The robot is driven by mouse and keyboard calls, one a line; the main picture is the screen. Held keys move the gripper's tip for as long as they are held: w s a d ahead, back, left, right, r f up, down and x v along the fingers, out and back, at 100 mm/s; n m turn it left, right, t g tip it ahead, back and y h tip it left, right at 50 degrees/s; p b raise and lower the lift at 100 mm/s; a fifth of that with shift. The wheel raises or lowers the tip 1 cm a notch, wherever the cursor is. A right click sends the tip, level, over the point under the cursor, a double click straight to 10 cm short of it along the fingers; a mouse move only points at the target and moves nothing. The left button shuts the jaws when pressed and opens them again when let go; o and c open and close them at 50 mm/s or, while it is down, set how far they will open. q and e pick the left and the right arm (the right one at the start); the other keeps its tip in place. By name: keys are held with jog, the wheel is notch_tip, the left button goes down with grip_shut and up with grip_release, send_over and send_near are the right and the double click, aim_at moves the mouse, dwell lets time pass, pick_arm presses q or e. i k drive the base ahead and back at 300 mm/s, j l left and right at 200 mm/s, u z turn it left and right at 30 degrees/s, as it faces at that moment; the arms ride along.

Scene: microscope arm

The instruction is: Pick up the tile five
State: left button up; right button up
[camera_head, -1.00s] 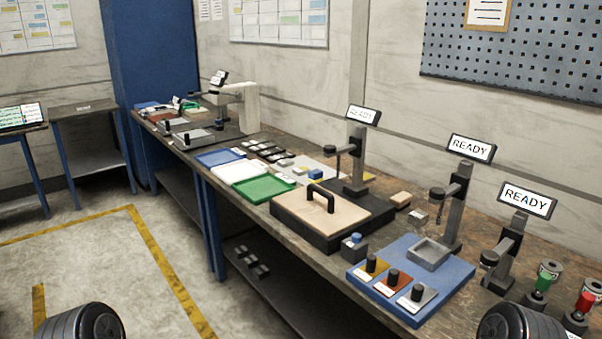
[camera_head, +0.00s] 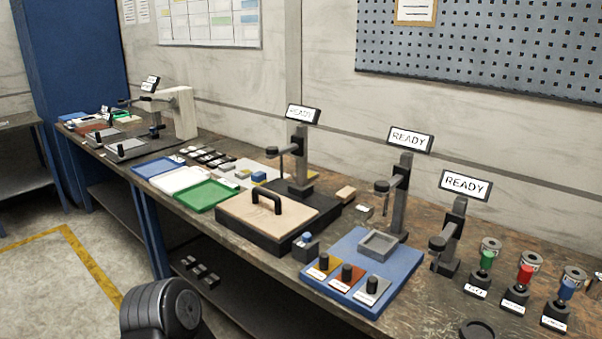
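No tile marked five can be told apart in the head view; any markings are too small to read. Several small dark and white tile-like pieces (camera_head: 208,157) lie on the workbench (camera_head: 240,225) behind the coloured trays. Several dark small blocks (camera_head: 200,270) sit on the lower shelf. Neither gripper is in view. A dark rounded part of my own arm shows at the bottom left of the picture.
Blue (camera_head: 158,167), white (camera_head: 180,180) and green (camera_head: 208,195) trays lie in a row. Right of them are a wooden board with a black handle (camera_head: 267,197), a blue base plate (camera_head: 390,258), stands with READY signs (camera_head: 410,140) and colour-marked holders (camera_head: 524,280). Bare floor lies lower left.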

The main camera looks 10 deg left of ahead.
aim_at(245, 173)
jog(key=j+z, duration=0.7)
jog(key=j, duration=0.25)
jog(key=j+z, duration=0.35)
jog(key=j, duration=0.6)
jog(key=k+j+z, duration=0.1)
jog(key=j, duration=0.35)
jog(key=k+j, duration=0.1)
jog(key=j, duration=0.35)
jog(key=k+j+z, duration=0.1)
jog(key=j, duration=0.35)
jog(key=k+j, duration=0.1)
jog(key=j, duration=0.3)
jog(key=k+j+z, duration=0.1)
jog(key=j, duration=0.35)
jog(key=k+j, duration=0.1)
jog(key=j, duration=0.35)
jog(key=k+j+z, duration=0.15)
jog(key=j, duration=0.25)
